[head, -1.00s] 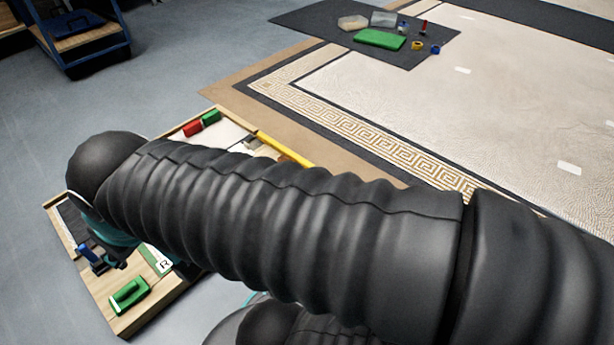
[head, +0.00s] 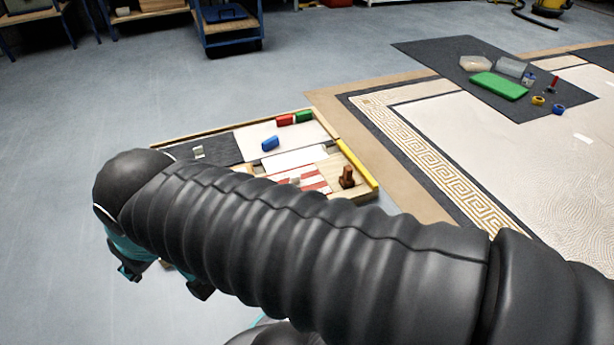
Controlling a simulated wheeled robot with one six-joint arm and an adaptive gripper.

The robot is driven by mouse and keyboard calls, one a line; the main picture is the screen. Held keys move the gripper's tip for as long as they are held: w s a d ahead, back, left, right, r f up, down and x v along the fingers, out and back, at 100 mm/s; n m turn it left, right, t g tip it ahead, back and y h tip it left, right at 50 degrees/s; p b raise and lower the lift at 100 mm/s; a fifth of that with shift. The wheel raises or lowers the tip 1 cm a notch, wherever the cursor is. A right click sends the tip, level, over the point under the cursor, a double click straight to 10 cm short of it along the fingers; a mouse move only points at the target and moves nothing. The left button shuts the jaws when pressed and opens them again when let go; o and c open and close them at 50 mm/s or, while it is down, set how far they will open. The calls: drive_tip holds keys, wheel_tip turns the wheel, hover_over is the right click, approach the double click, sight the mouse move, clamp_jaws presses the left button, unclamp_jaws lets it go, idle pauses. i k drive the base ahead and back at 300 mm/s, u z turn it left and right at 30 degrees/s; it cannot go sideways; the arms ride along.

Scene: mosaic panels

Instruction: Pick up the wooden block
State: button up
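A small brown wooden-looking block with a raised top (head: 347,177) stands near the right edge of the wooden tray (head: 210,131), close to the yellow bar. I cannot tell whether other wooden blocks are hidden behind my arm. My gripper (head: 166,283) shows partly below the wrist at the lower left, well apart from this brown block. Its two dark fingertips look spread apart, with teal parts above them. A small tan bit shows between them, and I cannot tell what it is. My dark ribbed arm covers the near part of the tray.
The tray holds a blue piece (head: 270,143), a red block (head: 285,120), a green block (head: 304,116) and a yellow bar (head: 357,165). A blue cart (head: 232,33) stands behind. Grey floor left is clear.

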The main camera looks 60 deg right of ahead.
sight(347, 182)
drive_tip(key=u, duration=0.25)
drive_tip(key=i, duration=0.95)
drive_tip(key=z, duration=3.25)
drive_tip(key=i, duration=0.5)
drive_tip(key=z, duration=0.05)
